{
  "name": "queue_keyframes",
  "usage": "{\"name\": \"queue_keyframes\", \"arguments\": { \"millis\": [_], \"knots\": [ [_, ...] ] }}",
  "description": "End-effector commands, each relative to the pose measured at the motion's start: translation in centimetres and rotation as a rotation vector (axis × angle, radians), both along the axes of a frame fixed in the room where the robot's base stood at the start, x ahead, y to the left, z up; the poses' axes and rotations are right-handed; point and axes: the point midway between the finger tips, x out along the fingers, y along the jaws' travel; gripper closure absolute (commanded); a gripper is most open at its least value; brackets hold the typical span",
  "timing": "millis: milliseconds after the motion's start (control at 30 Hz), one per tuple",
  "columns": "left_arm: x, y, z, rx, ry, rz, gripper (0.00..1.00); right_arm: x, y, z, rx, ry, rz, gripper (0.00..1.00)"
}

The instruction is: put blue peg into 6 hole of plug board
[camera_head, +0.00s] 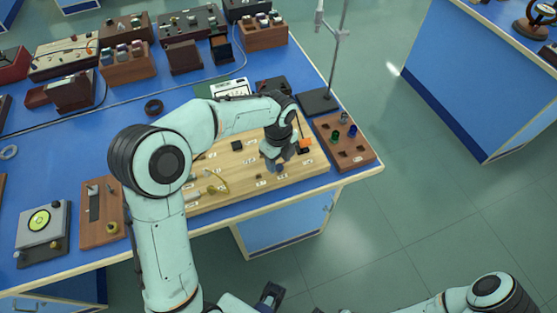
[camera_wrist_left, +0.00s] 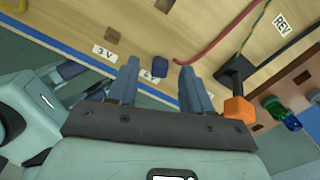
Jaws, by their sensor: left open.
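The pale wooden plug board (camera_head: 215,204) lies near the front of the blue bench. In the left wrist view the board (camera_wrist_left: 200,20) shows a "3 V" label by an empty square hole. A blue peg (camera_wrist_left: 160,66) stands upright in the board beside a partly covered label that looks like "6 V". My left gripper (camera_wrist_left: 158,76) is open, its fingers either side of the peg in that view; contact is not visible. In the head view the left gripper (camera_head: 280,164) is over the board's right part. A dark part at the bottom (camera_head: 270,294) may be my right gripper; its jaws are unclear.
A brown peg tray (camera_head: 354,157) right of the board holds a green peg (camera_head: 334,136) and another blue peg (camera_head: 352,131). An orange-tipped part (camera_wrist_left: 238,108) is close to the right finger. A stand (camera_head: 318,101) rises behind the tray. Boxes fill the bench's back.

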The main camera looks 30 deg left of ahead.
Motion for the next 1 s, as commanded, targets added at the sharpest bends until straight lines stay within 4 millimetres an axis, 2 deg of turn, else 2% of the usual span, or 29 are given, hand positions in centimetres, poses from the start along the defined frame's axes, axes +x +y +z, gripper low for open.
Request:
{"name": "queue_keyframes", "arguments": {
  "millis": [300,500,700,1000],
  "knots": [
    [0.2,0.0,7.1,-0.001,-0.008,0.0,0.5,0.4,0.0,1.1,0.0,-0.006,0.0,0.57],
    [0.1,0.0,10.7,-0.001,-0.006,-0.001,0.5,0.7,0.0,1.8,0.001,-0.008,0.0,0.57],
    [0.0,-0.1,12.4,-0.001,-0.002,-0.001,0.5,0.8,0.0,2.0,0.0,-0.01,0.0,0.57],
    [0.0,0.0,12.5,0.0,-0.001,-0.001,0.5,0.8,0.0,2.0,0.0,-0.009,0.0,0.57]
  ]
}}
